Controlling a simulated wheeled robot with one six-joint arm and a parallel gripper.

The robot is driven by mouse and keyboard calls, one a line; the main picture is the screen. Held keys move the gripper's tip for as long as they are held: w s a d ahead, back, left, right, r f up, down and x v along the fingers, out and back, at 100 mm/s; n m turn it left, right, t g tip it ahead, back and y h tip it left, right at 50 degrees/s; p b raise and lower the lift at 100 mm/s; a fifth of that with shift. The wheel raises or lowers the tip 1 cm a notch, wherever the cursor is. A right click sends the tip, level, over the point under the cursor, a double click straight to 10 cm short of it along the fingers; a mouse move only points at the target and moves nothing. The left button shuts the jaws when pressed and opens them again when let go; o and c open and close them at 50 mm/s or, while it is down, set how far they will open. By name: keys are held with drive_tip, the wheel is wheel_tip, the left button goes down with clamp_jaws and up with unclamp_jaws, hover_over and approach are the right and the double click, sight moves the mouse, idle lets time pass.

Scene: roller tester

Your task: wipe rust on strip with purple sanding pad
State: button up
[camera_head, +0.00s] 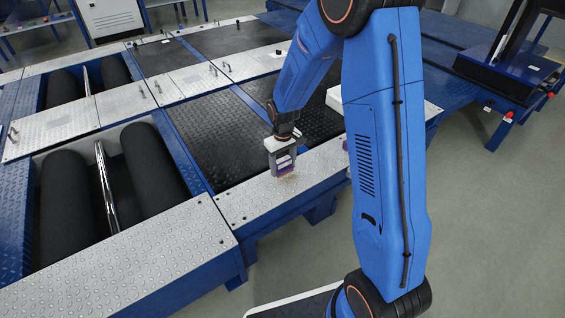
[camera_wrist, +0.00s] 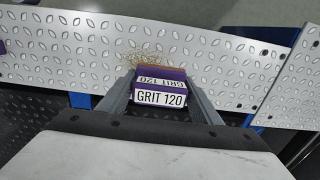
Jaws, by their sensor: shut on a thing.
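My gripper (camera_head: 283,160) is shut on a purple sanding pad (camera_head: 284,166). In the wrist view the pad (camera_wrist: 160,88) carries a white "GRIT 120" label and sits between the two fingers. The pad is at the silver tread-plate strip (camera_head: 256,196); I cannot tell whether it touches the metal. A patch of brown rust (camera_wrist: 145,58) shows on the strip just beyond the pad's far edge in the wrist view. Part of the rust may be hidden under the pad.
Black rollers (camera_head: 150,170) lie in an open bay at the left. A black tread plate (camera_head: 213,135) lies behind the strip. Another purple thing (camera_wrist: 3,47) shows at the wrist view's left edge. Grey floor (camera_head: 300,240) is open in front.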

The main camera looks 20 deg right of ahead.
sight(282, 181)
drive_tip(key=shift+f, duration=2.7)
drive_tip(key=shift+w+a+f, duration=0.1)
drive_tip(key=shift+w+f, duration=0.05)
drive_tip(key=shift+w, duration=0.05)
drive_tip(key=shift+w+a, duration=0.2)
drive_tip(key=shift+w, duration=0.5)
drive_tip(key=shift+w+a, duration=0.2)
drive_tip(key=shift+w, duration=0.45)
drive_tip(key=shift+f, duration=0.25)
